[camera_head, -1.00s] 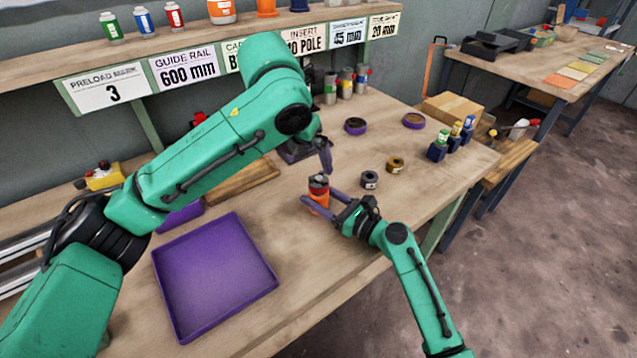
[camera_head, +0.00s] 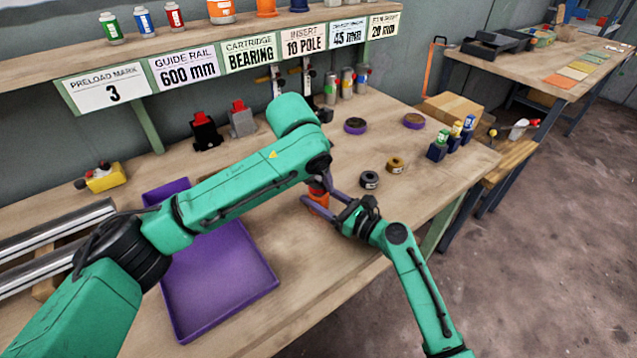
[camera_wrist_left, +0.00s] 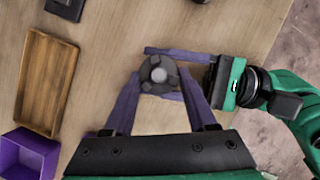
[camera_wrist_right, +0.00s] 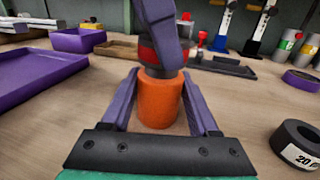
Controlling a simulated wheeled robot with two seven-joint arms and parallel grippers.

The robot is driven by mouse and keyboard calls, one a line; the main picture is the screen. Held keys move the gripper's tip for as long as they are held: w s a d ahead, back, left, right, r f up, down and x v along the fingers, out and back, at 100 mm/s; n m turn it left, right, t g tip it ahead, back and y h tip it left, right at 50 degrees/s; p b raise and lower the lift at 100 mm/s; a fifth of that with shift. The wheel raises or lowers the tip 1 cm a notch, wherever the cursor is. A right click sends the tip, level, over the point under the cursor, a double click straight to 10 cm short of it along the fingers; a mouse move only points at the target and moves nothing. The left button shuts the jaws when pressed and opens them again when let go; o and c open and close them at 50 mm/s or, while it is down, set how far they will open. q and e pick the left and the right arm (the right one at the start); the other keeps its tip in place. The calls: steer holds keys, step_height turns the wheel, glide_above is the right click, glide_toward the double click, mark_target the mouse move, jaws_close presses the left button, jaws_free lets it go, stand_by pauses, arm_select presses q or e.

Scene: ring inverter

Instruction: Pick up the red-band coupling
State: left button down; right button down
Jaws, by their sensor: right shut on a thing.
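The red-band coupling (camera_wrist_right: 148,54) is dark grey with a red band. It stands upright on an orange cylinder (camera_wrist_right: 160,103) in the right wrist view. My right gripper (camera_wrist_right: 160,90) is shut on the orange cylinder, one finger on each side; the cylinder also shows in the head view (camera_head: 317,203). My left gripper (camera_wrist_left: 160,78) is above the coupling, with its open fingers on both sides of the coupling's dark round top in the left wrist view. Whether they touch it I cannot tell. In the head view my left arm mostly hides the left gripper and the coupling.
A purple tray (camera_head: 262,290) lies at the front left of the bench. A dark ring (camera_head: 369,180) and a brown ring (camera_head: 395,165) lie to the right of the grippers. A wooden tray (camera_wrist_left: 35,105) and a small purple bin (camera_wrist_left: 25,160) are at the left in the left wrist view.

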mark_target(317, 184)
arm_select(q)
steer(key=shift+r, duration=0.1)
arm_select(e)
steer(key=shift+c, duration=0.3)
jaws_free()
arm_select(q)
step_height(317, 184, up, 10)
arm_select(e)
steer(key=v, duration=1.2)
arm_select(q)
steer(key=shift+d, duration=0.1)
arm_select(e)
steer(key=shift+d+f, duration=0.1)
steer(key=shift+d, duration=0.05)
